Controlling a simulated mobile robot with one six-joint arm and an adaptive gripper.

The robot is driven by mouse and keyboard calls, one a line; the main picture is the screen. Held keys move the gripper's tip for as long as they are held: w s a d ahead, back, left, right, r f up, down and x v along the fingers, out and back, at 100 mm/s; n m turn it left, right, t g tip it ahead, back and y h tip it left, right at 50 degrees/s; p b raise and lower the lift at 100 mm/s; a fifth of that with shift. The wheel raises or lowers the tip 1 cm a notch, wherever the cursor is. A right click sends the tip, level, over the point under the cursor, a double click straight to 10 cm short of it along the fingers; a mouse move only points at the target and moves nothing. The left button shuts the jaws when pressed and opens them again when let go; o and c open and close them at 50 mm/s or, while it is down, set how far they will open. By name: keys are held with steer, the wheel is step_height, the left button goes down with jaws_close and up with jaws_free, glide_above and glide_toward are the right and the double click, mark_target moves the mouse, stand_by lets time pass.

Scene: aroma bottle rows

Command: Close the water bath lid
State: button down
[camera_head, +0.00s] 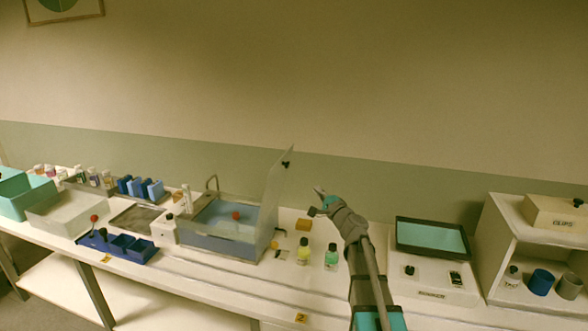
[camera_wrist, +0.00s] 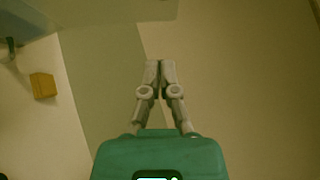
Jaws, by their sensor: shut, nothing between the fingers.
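The water bath (camera_head: 215,226) stands on the bench left of the middle in the head view, with blue water and a red round thing in it. Its pale, see-through lid (camera_head: 274,195) stands up, open, hinged along the bath's right side, with a dark knob (camera_head: 286,164) near its top. My gripper (camera_head: 317,194) is in the air to the right of the lid, apart from it. In the wrist view my gripper (camera_wrist: 160,66) has its fingers together and holds nothing. A pale panel edge (camera_wrist: 100,14) crosses the top of the wrist view, probably the lid.
A yellow bottle (camera_head: 303,251) and a green bottle (camera_head: 331,257) stand on the bench below my arm. An orange block (camera_head: 303,224) lies behind them; it also shows in the wrist view (camera_wrist: 43,86).

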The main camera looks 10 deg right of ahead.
steer(key=shift+w+d+r+m, duration=0.1)
steer(key=shift+d+r+m, duration=0.05)
steer(key=shift+d+m, duration=0.2)
steer(key=shift+w+a, duration=0.1)
steer(key=shift+w, duration=0.1)
steer(key=s+a+r+p+x, duration=0.1)
steer(key=a+p+x, duration=0.1)
steer(key=x, duration=1)
steer(key=shift+w+a+p, duration=0.25)
steer(key=shift+p, duration=0.35)
steer(key=shift+w+d+r+p, duration=0.1)
steer(key=shift+w+r+p, duration=0.05)
steer(key=shift+p, duration=0.2)
